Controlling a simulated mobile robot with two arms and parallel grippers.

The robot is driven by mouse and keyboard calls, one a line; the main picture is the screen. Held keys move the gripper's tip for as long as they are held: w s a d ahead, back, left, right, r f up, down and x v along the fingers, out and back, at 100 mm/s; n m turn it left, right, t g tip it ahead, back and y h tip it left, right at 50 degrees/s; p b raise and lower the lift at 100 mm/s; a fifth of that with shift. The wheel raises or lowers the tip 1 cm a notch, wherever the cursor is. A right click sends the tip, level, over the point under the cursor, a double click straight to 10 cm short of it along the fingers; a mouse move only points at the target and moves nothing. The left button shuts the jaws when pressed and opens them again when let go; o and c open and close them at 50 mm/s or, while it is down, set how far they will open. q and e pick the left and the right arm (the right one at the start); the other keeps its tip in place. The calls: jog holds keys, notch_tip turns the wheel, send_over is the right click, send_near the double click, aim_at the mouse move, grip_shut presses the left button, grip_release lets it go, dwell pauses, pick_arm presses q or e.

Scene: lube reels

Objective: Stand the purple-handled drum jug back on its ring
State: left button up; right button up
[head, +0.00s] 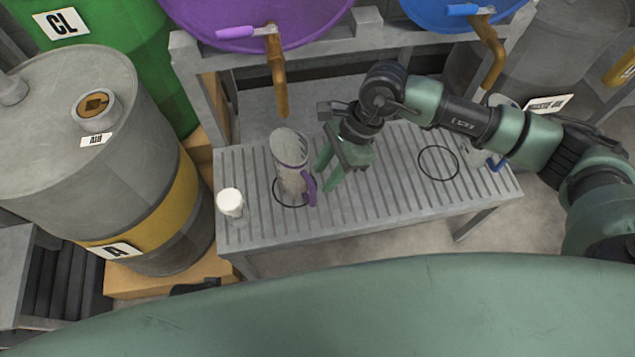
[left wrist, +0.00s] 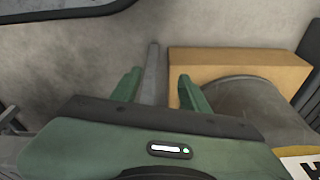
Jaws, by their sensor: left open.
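The purple-handled jug (head: 291,160), a clear grey vessel, stands upright on the slatted bench, its handle (head: 310,190) toward the right. Its base sits inside or overlapping a black ring (head: 276,195); exact centring is hard to tell. My right gripper (head: 323,180) is just right of the jug, pointing down, its two fingers apart with nothing visible between them. Whether a finger touches the handle cannot be told. My left gripper (left wrist: 158,88) shows in the left wrist view, open and empty above the floor, away from the jug.
A white-capped container (head: 230,203) stands left of the jug. A second ring (head: 438,162) is empty; a blue-handled jug (head: 497,163) is partly hidden by my right arm. Purple (head: 255,20) and blue (head: 455,12) drums with taps overhang the slatted bench (head: 380,205). A grey drum (head: 75,150) stands left.

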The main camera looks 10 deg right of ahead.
jog(key=v, duration=0.5)
dwell(0.4)
